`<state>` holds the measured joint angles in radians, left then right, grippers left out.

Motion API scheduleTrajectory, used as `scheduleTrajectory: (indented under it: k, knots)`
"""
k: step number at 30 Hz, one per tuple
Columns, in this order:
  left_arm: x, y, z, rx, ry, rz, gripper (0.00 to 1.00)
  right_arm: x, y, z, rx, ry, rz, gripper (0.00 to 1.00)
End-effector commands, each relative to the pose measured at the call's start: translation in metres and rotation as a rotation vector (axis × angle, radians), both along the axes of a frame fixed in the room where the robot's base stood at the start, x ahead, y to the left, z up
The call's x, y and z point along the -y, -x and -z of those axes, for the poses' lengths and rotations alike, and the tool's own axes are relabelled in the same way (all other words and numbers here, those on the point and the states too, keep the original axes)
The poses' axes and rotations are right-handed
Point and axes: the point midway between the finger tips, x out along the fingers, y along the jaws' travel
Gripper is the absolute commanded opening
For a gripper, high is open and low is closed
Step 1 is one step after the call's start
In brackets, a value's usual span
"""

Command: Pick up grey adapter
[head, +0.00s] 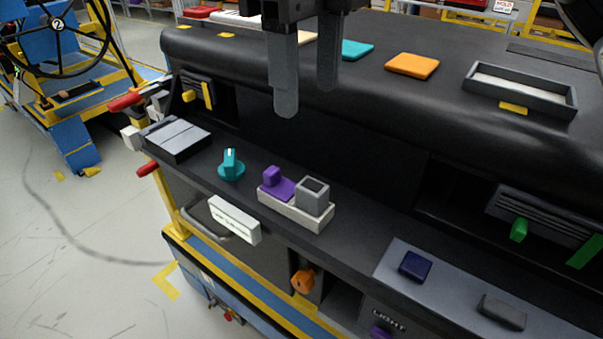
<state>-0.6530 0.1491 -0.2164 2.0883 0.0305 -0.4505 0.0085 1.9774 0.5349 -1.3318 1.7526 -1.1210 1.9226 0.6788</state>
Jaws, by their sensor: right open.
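The grey adapter (312,196) looks like a small square block with a hollow top. It sits upright in the right part of a whitish holder (306,222), beside a purple piece (276,184). My right gripper (307,98) comes in from the top with its two grey fingers pointing down. It is open and empty, with a gap between the fingers. In the picture it is above the adapter and well apart from it. My left gripper is not in view.
A teal knob (231,166) and a dark tray (178,140) lie left of the holder on the dashboard ledge. A white labelled block (234,219) is in front. The dark padded dashboard top (330,115) rises behind. A grey panel (450,297) lies to the right.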

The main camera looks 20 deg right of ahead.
Motion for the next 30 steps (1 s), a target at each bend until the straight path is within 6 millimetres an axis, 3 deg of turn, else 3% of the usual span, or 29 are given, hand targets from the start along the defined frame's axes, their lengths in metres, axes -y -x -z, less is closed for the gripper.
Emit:
scheduleTrajectory:
  k: [4,9,19,25,30]
  knots:
    - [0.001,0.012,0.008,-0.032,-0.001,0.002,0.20,0.001,0.000,0.035,-0.005,0.003,0.001,0.50]
    - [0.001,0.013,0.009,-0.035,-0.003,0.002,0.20,0.001,0.000,0.067,-0.004,0.001,0.001,0.50]
    - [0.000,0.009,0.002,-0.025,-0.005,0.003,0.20,0.002,0.000,0.095,-0.003,0.001,0.001,0.50]
    - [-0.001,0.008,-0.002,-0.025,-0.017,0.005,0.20,0.006,0.000,0.126,-0.005,0.002,0.000,0.50]
    - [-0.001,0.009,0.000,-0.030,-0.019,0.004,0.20,0.006,0.000,0.139,-0.002,0.000,0.000,0.50]
